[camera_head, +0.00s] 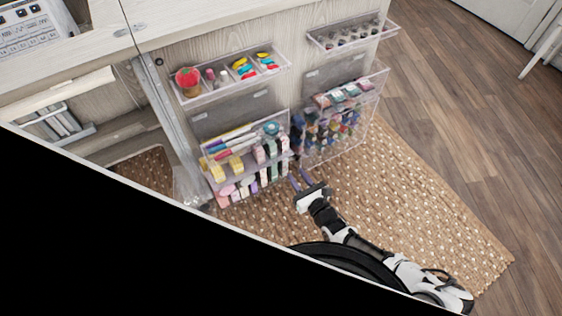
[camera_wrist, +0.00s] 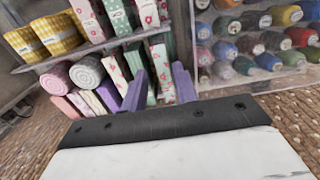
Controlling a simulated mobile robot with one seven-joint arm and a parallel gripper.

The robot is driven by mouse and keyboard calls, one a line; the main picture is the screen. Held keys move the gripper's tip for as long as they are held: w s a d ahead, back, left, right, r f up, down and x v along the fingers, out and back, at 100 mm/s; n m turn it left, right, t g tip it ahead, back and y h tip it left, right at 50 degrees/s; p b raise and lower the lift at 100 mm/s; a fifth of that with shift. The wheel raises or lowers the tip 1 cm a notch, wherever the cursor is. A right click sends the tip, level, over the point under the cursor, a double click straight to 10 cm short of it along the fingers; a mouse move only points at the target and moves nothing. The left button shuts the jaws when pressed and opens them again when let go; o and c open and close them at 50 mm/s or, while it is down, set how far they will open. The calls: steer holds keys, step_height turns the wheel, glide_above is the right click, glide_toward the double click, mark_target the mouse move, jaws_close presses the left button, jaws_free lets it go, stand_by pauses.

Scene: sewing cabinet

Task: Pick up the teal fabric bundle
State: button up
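My gripper (camera_head: 300,178) is open and empty, low in front of the right end of the left rack's bottom shelf. In the wrist view its two purple fingers (camera_wrist: 158,72) point at upright fabric bundles, apart from each other. A pale teal-green bundle (camera_wrist: 118,16) stands on the upper fabric shelf among pink floral ones. Another greenish bundle (camera_wrist: 151,90) stands on the lower shelf, partly hidden behind the left finger, beside a pink floral bundle (camera_wrist: 162,70). I cannot tell which is the named teal one.
Yellow rolls (camera_wrist: 58,35) and grey and pink rolls (camera_wrist: 88,72) fill the shelves' left part. A clear bin of thread spools (camera_head: 335,135) stands close on the right. Bins (camera_head: 232,75) hang above. The woven rug (camera_head: 410,205) is clear.

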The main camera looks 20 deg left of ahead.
steer(key=b+x, duration=0.1)
steer(key=x, duration=0.6)
steer(key=shift+w+a, duration=0.15)
steer(key=shift+a, duration=0.15)
steer(key=shift+f, duration=0.15)
steer(key=c, duration=0.6)
steer(key=b+v, duration=0.1)
steer(key=v, duration=0.5)
steer(key=r+b+v, duration=0.1)
steer(key=v, duration=0.5)
steer(key=b+v, duration=0.2)
steer(key=v, duration=0.4)
steer(key=shift+r, duration=0.25)
